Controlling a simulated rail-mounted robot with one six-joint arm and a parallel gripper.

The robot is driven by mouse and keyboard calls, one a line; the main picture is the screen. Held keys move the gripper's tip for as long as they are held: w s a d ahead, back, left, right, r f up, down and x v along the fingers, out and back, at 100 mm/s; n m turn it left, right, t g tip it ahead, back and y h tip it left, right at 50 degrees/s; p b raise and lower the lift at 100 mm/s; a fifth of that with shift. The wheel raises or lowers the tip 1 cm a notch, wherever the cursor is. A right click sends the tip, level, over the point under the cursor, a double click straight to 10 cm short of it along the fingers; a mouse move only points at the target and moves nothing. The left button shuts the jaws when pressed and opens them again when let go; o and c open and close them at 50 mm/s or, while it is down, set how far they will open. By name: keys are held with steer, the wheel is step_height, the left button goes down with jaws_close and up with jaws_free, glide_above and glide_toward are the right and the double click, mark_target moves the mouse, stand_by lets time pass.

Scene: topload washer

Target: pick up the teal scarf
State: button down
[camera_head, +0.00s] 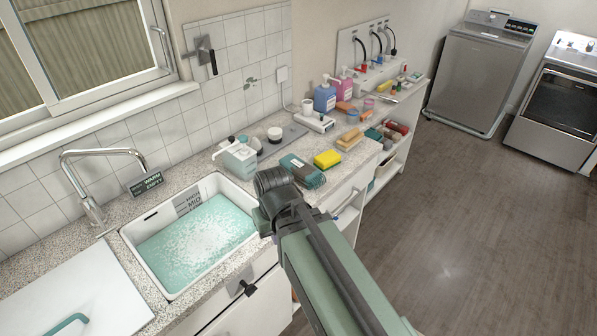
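A folded dark teal cloth (303,171) with a greyish-brown patch on top lies on the counter, right of the sink. It could be the teal scarf, but I cannot be sure. A smaller teal piece (373,134) lies farther right, near rolled dark red cloths. My arm reaches in from the lower right. Its dark end, where my gripper (264,221) is, hangs over the sink's right edge, left of and nearer than the folded cloth. The fingers cannot be made out, so I cannot tell whether they are open or shut. No cloth shows in them.
The white sink (160,292) holds foamy teal water. A tap (92,208) stands behind it. A white bottle (237,158), a yellow sponge (327,159) and a brown sponge (349,139) crowd the counter near the cloth. Pump bottles (324,97) stand farther back. The floor at right is clear.

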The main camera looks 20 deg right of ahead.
stand_by(0.4)
jaws_free()
steer(key=shift+f, duration=0.1)
stand_by(0.4)
